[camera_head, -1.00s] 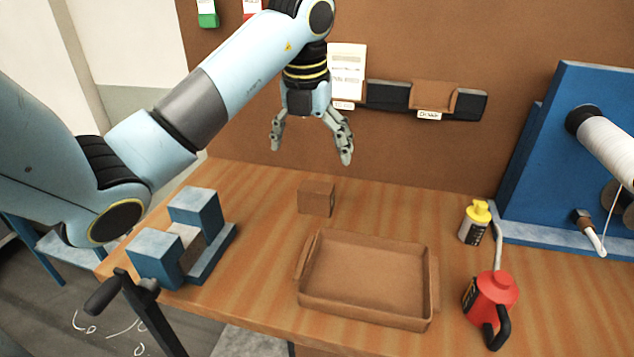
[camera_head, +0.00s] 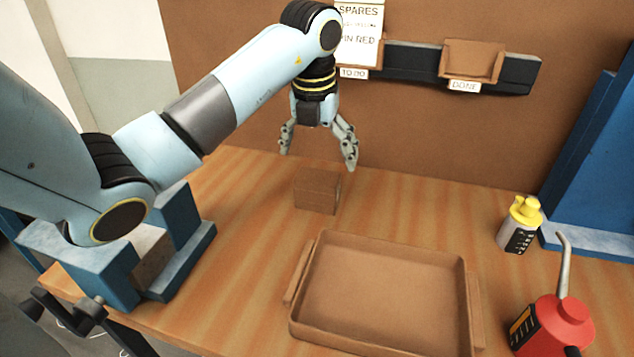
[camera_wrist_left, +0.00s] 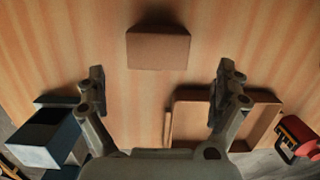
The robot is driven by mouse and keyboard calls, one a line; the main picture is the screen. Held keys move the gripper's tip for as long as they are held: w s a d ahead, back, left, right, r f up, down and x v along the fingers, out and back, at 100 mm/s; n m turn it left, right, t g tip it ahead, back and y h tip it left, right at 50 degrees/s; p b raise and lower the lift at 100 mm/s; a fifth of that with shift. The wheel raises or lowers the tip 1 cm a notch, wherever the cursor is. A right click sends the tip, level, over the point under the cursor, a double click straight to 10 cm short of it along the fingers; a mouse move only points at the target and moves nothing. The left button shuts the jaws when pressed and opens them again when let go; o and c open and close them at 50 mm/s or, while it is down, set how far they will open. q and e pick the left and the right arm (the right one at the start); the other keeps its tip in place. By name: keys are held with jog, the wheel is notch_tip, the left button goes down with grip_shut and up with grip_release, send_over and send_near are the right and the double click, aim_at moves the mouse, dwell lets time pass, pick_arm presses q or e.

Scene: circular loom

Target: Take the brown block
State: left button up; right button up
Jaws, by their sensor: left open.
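The brown block (camera_head: 317,191) stands on the wooden table behind the brown tray. In the left wrist view the block (camera_wrist_left: 158,48) lies ahead of the fingertips, roughly centred between them. My left gripper (camera_head: 318,160) points down above the block, open and empty, with a gap to it. In the left wrist view its two fingers (camera_wrist_left: 158,88) are spread wide with bare table between them. My right gripper is not in view.
A brown tray (camera_head: 296,318) sits in front of the block. A blue vise (camera_head: 112,270) is at the left, under my left arm. A yellow-capped bottle (camera_head: 519,226) and a red oil can (camera_head: 556,325) stand at the right. A brown panel (camera_head: 420,140) rises behind the table.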

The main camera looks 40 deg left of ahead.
aim_at(317, 175)
pick_arm(q)
jog(key=shift+f, duration=0.9)
jog(key=f, duration=0.1)
jog(key=f+p, duration=0.1)
jog(key=f, duration=0.2)
jog(key=shift+w+a+f, duration=0.2)
jog(key=shift+w+a, duration=0.05)
jog(key=shift+a, duration=0.1)
jog(key=shift+w+f, duration=0.1)
jog(key=shift+f, duration=0.45)
jog(key=c, duration=1.5)
jog(key=shift+a+r+p, duration=0.1)
jog(key=shift+p, duration=0.2)
